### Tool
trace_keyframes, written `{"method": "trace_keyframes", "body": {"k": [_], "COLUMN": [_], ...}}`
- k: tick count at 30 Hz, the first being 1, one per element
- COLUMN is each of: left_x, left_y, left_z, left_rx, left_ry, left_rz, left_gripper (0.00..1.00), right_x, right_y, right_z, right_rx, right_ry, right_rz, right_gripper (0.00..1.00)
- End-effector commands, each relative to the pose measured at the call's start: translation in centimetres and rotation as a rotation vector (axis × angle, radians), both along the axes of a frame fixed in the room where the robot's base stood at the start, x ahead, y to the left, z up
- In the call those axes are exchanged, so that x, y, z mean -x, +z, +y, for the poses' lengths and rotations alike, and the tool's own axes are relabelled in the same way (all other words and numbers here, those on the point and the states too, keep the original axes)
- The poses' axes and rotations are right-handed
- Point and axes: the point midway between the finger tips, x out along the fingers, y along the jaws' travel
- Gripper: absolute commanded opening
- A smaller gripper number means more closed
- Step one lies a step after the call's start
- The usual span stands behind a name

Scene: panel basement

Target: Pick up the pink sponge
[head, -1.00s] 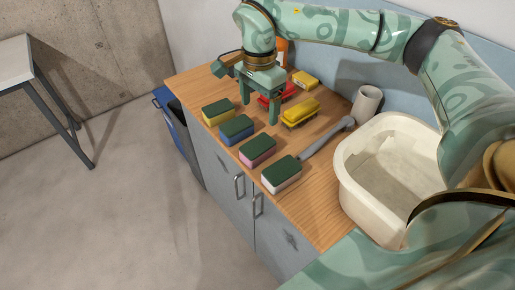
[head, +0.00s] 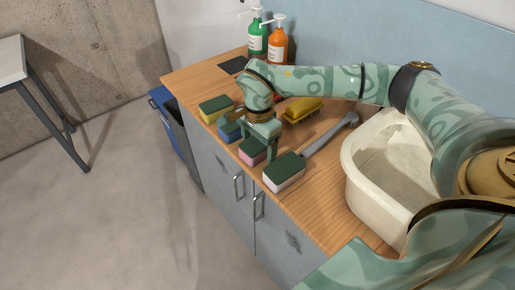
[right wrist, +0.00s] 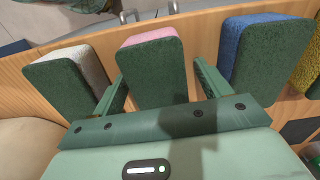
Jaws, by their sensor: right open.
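The pink sponge (head: 252,154) has a dark green scouring top and lies on the wooden counter in a row of sponges. In the right wrist view the pink sponge (right wrist: 153,72) sits between the two open fingers, with a gap on each side. My right gripper (head: 258,152) is open and empty at the pink sponge, its fingers reaching down on either side of it. In the right wrist view my right gripper (right wrist: 160,90) shows both fingers apart. My left gripper is not in view.
A white sponge (head: 284,172) and a blue sponge (head: 229,132) lie close on either side, with a yellow sponge (head: 216,109) beyond. A yellow brush (head: 303,109), a grey-handled tool (head: 328,136) and a cream basin (head: 365,175) stand behind. Soap bottles (head: 277,45) are at the far end.

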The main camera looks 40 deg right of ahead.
Motion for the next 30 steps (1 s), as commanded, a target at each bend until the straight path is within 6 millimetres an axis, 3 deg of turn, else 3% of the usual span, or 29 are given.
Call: {"method": "trace_keyframes", "body": {"k": [5, 10, 11, 22, 28, 30], "left_x": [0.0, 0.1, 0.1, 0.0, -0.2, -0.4], "left_y": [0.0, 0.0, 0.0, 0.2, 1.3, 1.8], "left_z": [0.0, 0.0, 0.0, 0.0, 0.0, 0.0], "left_rx": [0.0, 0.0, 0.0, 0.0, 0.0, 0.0], "left_ry": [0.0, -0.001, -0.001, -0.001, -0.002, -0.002], "left_rz": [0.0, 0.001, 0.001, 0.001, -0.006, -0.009], "left_gripper": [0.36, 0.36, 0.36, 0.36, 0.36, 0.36], "right_x": [0.0, 0.0, 0.0, -0.1, -0.1, 0.8], "right_y": [0.1, 0.1, 0.1, 0.6, 3.5, 4.8], "right_z": [0.0, 0.0, 0.0, 0.0, 0.0, 0.4], "right_rx": [0.0, 0.0, 0.0, 0.0, -0.001, -0.001], "right_ry": [0.0, 0.0, 0.0, 0.0, 0.001, 0.003], "right_rz": [-0.002, -0.002, -0.002, -0.003, -0.007, -0.005], "right_gripper": [0.76, 0.32, 0.29, 0.29, 0.29, 0.29]}}
